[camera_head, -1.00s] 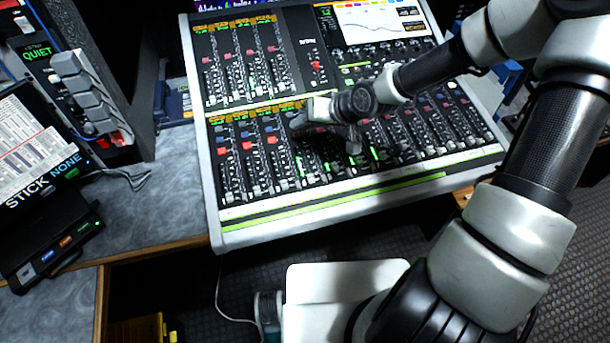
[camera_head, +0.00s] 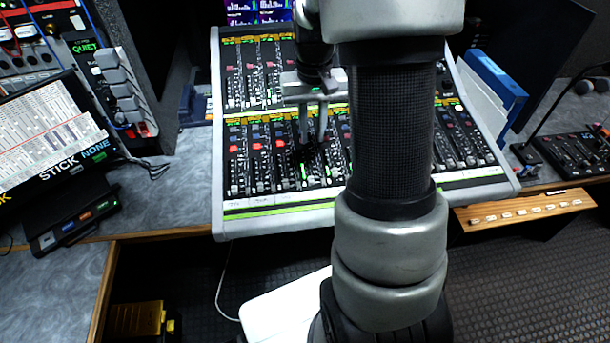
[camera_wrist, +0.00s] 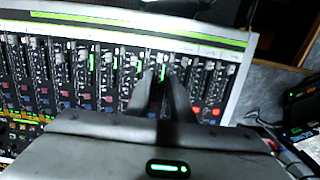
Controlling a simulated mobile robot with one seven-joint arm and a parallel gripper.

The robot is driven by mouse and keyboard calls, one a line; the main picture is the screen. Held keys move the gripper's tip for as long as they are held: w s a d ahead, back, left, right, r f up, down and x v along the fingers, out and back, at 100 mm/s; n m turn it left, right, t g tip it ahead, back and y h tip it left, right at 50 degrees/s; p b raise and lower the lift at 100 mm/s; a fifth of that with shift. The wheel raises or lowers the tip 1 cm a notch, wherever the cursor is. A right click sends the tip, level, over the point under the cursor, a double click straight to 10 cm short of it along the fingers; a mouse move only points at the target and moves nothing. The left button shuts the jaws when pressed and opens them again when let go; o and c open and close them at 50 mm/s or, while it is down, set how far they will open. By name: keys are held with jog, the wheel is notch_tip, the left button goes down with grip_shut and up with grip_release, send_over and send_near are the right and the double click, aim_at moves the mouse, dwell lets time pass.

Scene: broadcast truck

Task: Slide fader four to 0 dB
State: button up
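The mixing console (camera_head: 275,217) stands on the desk, with rows of fader strips. Counting from the left of its lower bank, the fourth strip (camera_head: 305,172) lies just below my fingers, with a green light on it. My gripper (camera_head: 313,138) points down over the upper part of this strip. In the wrist view, my gripper (camera_wrist: 161,75) has two fingers with a narrow gap between the tips, around the fourth strip. The fader cap there is not clear, and I cannot tell whether a finger touches it. Nothing shows held.
Neighbouring fader strips crowd both sides of my fingers. My own arm covers the console's middle right. A rack with grey levers (camera_head: 118,85) stands left. Blue folders (camera_head: 497,80) and a small control panel (camera_head: 575,155) are at right.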

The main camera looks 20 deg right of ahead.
aim_at(311, 179)
notch_tip(311, 179, down, 16)
jog(key=shift+r+b, duration=0.15)
jog(key=shift+b, duration=0.45)
grip_shut()
